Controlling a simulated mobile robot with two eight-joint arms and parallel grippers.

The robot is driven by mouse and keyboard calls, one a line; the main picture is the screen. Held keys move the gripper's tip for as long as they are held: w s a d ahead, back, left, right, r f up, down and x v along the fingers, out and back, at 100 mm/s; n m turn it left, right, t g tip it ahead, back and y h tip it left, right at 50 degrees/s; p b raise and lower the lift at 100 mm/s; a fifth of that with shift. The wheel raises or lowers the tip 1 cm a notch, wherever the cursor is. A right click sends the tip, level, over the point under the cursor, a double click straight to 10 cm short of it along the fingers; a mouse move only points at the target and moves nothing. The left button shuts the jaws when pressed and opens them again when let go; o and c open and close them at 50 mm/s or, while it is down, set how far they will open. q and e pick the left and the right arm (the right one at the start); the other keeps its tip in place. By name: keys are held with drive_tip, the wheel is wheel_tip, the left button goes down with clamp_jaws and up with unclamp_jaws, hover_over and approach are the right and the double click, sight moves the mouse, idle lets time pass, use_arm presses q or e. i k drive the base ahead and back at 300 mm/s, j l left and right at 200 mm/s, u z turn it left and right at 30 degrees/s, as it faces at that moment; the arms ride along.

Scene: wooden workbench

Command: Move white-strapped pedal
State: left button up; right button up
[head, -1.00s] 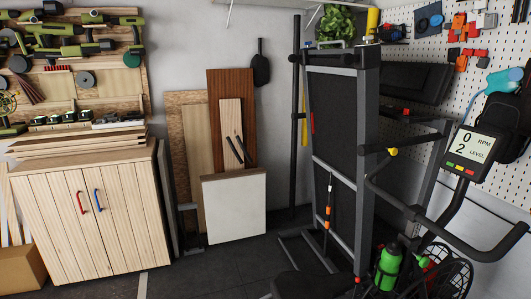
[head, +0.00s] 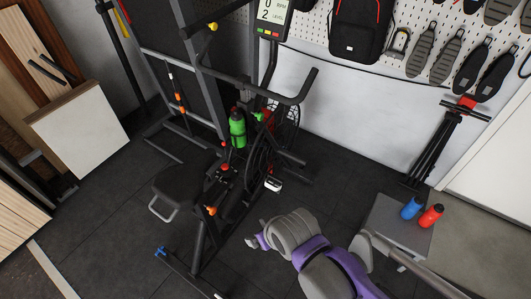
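The exercise bike (head: 228,190) stands in the middle of the head view on the dark floor. A pedal with a white strap (head: 273,184) shows low on its right side, beside the round fan wheel. An arm of mine, grey and purple, comes in from the lower right, so I take it as the right one. The small grey and purple end of this arm (head: 257,241) lies below the pedal in the picture and apart from it. Its fingers are too small to tell open from shut. My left gripper is not in view.
A folded black tripod-like stand (head: 437,145) leans at the wall. A green bottle (head: 237,128) sits on the bike.

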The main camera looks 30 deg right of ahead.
sight(278, 190)
drive_tip(key=l+z, duration=0.15)
drive_tip(key=z, duration=1.05)
drive_tip(key=u, duration=0.45)
drive_tip(key=l+u, duration=0.2)
drive_tip(key=u, duration=0.25)
drive_tip(key=l+u, duration=0.25)
drive_tip(key=u, duration=0.25)
drive_tip(key=l+u, duration=0.2)
drive_tip(key=u, duration=0.25)
drive_tip(key=k+l+u, duration=0.3)
drive_tip(key=l, duration=0.2)
drive_tip(key=k+l+u, duration=0.25)
drive_tip(key=k+l, duration=0.25)
drive_tip(key=l, duration=0.15)
drive_tip(key=k+l, duration=0.3)
drive_tip(key=l, duration=0.15)
drive_tip(key=i+u, duration=0.05)
